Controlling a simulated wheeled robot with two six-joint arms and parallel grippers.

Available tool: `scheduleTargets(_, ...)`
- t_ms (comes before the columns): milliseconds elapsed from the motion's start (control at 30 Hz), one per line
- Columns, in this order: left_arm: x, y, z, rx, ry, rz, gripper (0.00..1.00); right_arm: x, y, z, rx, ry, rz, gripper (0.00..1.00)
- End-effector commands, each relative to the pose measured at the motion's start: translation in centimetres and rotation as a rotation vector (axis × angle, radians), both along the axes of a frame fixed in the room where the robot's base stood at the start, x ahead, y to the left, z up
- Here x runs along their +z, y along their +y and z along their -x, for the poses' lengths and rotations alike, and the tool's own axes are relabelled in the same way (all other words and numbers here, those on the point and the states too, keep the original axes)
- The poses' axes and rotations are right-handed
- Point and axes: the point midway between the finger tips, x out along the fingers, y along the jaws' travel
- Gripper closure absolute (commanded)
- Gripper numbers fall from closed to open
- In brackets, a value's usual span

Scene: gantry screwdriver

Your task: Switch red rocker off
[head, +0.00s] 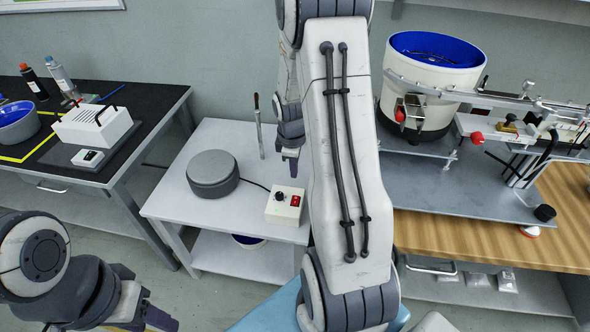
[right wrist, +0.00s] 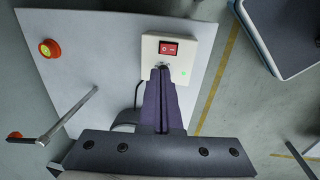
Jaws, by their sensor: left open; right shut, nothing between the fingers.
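The red rocker (head: 296,201) is on top of a small cream control box (head: 275,214) on the white table. In the right wrist view, the rocker (right wrist: 168,48) shows white marks, and a small green light (right wrist: 183,70) glows beside it. My right gripper (head: 291,172) points down above the box; in the right wrist view its shut, empty fingertips (right wrist: 162,72) overlap the box's edge just below the rocker. I cannot tell whether they touch it. The box's black knob (head: 280,196) is hidden in the wrist view. My left gripper (head: 150,312) is open at the lower left, away from the table.
A grey round unit (head: 213,172) stands left of the box, joined by a cable. A thin upright rod (head: 259,130) stands behind. An orange-and-yellow button (right wrist: 50,48) shows in the wrist view. A bowl feeder (head: 420,115) stands on the right bench.

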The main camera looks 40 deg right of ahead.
Motion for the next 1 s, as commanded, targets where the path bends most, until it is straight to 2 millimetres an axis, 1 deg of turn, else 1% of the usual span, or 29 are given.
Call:
scheduleTargets(33,-0.3,0.0,0.0,0.0,0.0,0.0,0.5,-1.4,-0.1,0.0,0.001,0.005,-0.002,1.0)
scheduleTargets(300,-1.3,0.0,0.0,0.0,0.0,0.0,0.5,-7.2,-0.6,-0.6,0.002,0.004,-0.002,1.0)
scheduleTargets(400,-1.6,0.0,0.0,0.0,0.0,0.0,0.5,-8.8,-0.8,-0.8,0.002,0.003,-0.001,1.0)
scheduleTargets(500,-1.8,0.0,0.0,0.0,0.0,0.0,0.5,-9.9,-1.0,-0.9,0.003,0.001,0.001,1.0)
scheduleTargets(600,-1.9,0.0,0.0,0.0,0.0,0.0,0.5,-10.6,-1.0,-1.0,0.001,0.001,0.001,1.0)
scheduleTargets(700,-2.0,0.0,0.0,0.0,0.0,0.0,0.5,-10.8,-1.1,-1.0,0.002,0.0,0.001,1.0)
scheduleTargets(1000,-1.9,0.0,0.0,0.0,0.0,0.0,0.5,-10.8,-1.1,-1.1,0.002,0.0,0.001,1.0)
